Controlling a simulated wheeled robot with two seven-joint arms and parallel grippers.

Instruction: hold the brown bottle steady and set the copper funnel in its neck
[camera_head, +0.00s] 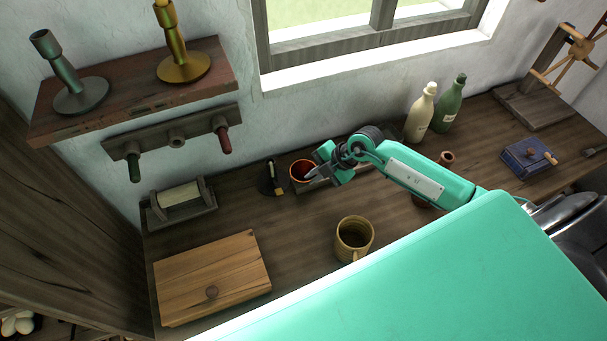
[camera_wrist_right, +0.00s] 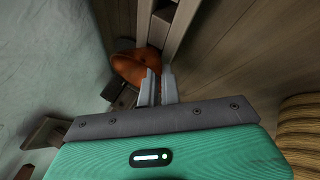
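The copper funnel (camera_head: 302,170) shows its round orange-red mouth at the back of the bench. In the right wrist view the funnel (camera_wrist_right: 128,68) is just beyond the fingertips. My right gripper (camera_head: 314,173) is at its right side; its two fingers (camera_wrist_right: 158,78) stand close together with a narrow gap. I cannot tell whether the funnel's rim is between them. The brown bottle (camera_head: 446,158) stands further right; only its neck and a little of its body show, the rest hidden behind my right arm. My left gripper is not in view.
A ribbed mug (camera_head: 354,239) stands at mid-bench, with a wooden board (camera_head: 212,277) left of it. A cream bottle (camera_head: 420,112) and a green bottle (camera_head: 449,104) stand at the back. A blue box (camera_head: 528,157) is at right. Bench around the mug is clear.

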